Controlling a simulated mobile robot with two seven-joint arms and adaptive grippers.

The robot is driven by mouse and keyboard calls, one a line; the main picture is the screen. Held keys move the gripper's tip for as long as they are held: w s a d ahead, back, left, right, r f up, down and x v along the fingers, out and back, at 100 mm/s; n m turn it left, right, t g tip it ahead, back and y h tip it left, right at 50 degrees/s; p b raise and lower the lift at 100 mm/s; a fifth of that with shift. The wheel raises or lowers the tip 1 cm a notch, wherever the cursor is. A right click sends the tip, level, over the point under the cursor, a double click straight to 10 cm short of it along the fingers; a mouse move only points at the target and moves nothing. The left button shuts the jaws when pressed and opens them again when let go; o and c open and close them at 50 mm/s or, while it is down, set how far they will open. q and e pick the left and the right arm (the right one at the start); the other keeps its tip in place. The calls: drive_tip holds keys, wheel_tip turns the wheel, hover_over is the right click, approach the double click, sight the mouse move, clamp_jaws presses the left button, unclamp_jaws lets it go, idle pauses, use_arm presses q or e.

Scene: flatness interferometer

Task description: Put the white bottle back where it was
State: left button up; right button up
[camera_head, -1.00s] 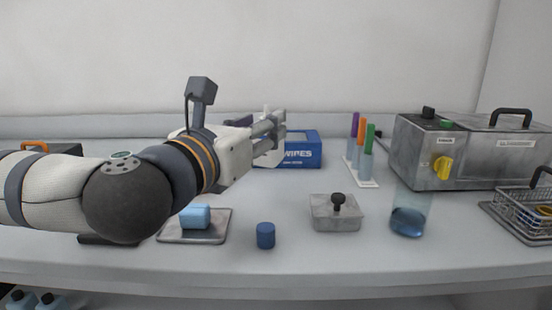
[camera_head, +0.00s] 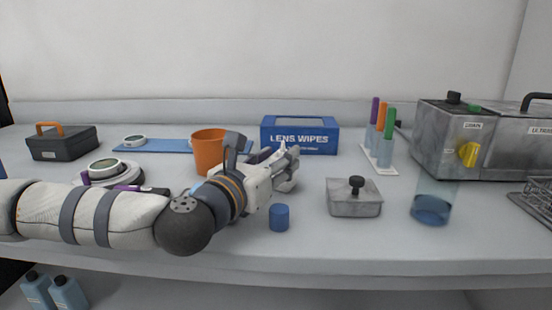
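My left gripper (camera_head: 291,160) is in the middle of the camera_head view, above the bench and in front of the wipes box. Its fingers appear closed around a white bottle (camera_head: 286,186), of which only pale parts show above and below the fingers. The rest of the bottle is hidden by the gripper, and I cannot tell whether its base touches the bench. A small blue cylinder (camera_head: 279,218) stands on the bench just in front of the gripper. My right gripper is out of view.
A blue lens wipes box (camera_head: 300,136) stands behind the gripper, an orange cup (camera_head: 208,152) to its left. A lidded metal box (camera_head: 354,200), a beaker (camera_head: 432,207) and a tube rack (camera_head: 381,160) are to the right. A dark toolbox (camera_head: 65,146) sits far left.

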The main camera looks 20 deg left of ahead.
use_arm(q)
drive_tip(key=o, duration=0.3)
drive_tip(key=shift+o, duration=0.2)
drive_tip(key=shift+r, duration=0.35)
drive_tip(key=s, duration=0.3)
drive_tip(key=s+a, duration=0.1)
drive_tip(key=s, duration=0.1)
drive_tip(key=shift+s+f, duration=0.2)
drive_tip(key=shift+s, duration=0.1)
drive_tip(key=s+p, duration=0.1)
drive_tip(key=s+r+p, duration=0.1)
drive_tip(key=s, duration=0.1)
drive_tip(key=shift+a, duration=0.15)
drive_tip(key=s+p, duration=0.2)
drive_tip(key=p, duration=0.3)
drive_tip(key=shift+s+a, duration=0.25)
drive_tip(key=shift+s, duration=0.15)
drive_tip(key=shift+s+f+p, duration=0.1)
drive_tip(key=shift+s+p, duration=0.1)
drive_tip(key=shift+p, duration=0.15)
drive_tip(key=shift+f, duration=0.4)
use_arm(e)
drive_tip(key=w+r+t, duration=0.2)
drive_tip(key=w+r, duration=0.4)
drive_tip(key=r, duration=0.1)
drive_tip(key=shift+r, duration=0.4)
